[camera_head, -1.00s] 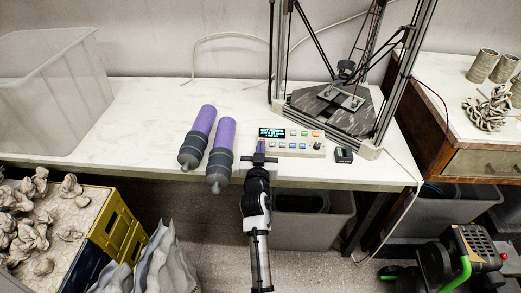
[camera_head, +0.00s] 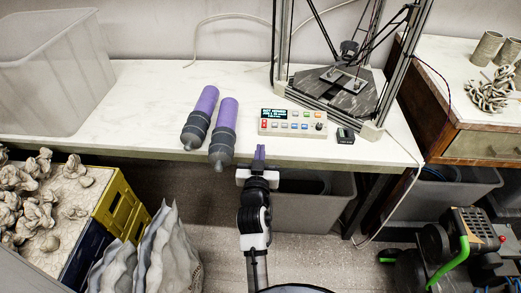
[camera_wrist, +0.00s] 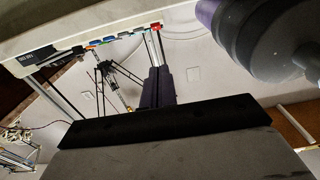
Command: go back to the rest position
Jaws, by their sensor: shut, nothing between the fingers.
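My gripper (camera_head: 259,153) is at the front edge of the white table (camera_head: 150,100), just below and in front of the control box (camera_head: 292,122). Its purple fingers are together with nothing between them. In the wrist view the fingers (camera_wrist: 158,85) point toward the wall, and the control box's coloured buttons (camera_wrist: 125,36) show beyond them at the upper left. The control box has a lit dark screen and several coloured buttons. It stands apart from my gripper.
Two purple cartridges with dark grey ends (camera_head: 199,120) (camera_head: 223,135) lie left of the control box; one looms close in the wrist view (camera_wrist: 265,35). A delta printer frame (camera_head: 345,85) stands behind right. A grey bin (camera_head: 300,205) is under the table. Sacks (camera_head: 165,250) stand lower left.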

